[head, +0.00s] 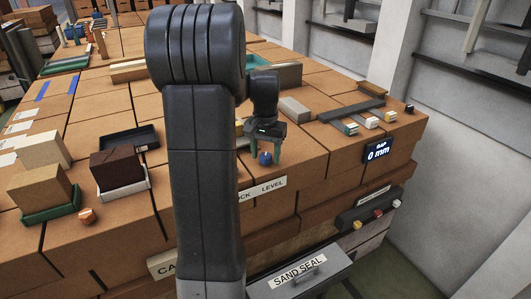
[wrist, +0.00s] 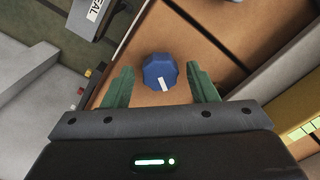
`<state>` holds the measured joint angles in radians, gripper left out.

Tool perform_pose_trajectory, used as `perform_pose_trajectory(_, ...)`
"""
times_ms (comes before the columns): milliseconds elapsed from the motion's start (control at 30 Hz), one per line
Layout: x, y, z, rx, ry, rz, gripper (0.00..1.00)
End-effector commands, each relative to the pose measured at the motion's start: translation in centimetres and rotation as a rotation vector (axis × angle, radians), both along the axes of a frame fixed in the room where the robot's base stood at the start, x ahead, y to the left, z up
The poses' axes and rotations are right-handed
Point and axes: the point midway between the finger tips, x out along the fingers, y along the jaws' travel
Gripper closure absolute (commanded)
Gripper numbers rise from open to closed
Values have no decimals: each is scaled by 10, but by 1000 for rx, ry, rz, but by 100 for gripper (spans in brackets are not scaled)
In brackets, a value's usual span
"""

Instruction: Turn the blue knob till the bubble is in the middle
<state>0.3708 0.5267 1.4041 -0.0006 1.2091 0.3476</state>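The blue knob (head: 265,158) is on the brick-brown block near a label ending in LEVEL (head: 266,189). In the wrist view the faceted knob (wrist: 158,68) shows a white mark on its lower right side. My gripper (head: 266,155) is over the knob with its green fingers pointing down. In the wrist view the open fingers of my gripper (wrist: 161,77) stand on either side of the knob, with a gap on each side. A yellow-green strip (wrist: 303,131), perhaps the level's vial, is cut off at the right edge. I cannot make out a bubble.
A grey SAND SEAL box (head: 301,274) is below in front. A display reading 0 mm (head: 377,151) is at the right corner. My arm hides part of the middle.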

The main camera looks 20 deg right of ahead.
Motion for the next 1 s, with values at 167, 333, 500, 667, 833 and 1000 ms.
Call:
perform_pose_trajectory(167,0,0,0,1,1,0,43)
perform_pose_trajectory(333,0,0,2,0,0,0,43)
perform_pose_trajectory(500,1,0,21,-1,-3,0,43)
perform_pose_trajectory(667,0,0,57,-1,-4,0,43)
perform_pose_trajectory(833,1,0,96,-1,-4,0,43)
perform_pose_trajectory(1000,0,0,124,-1,-2,0,43)
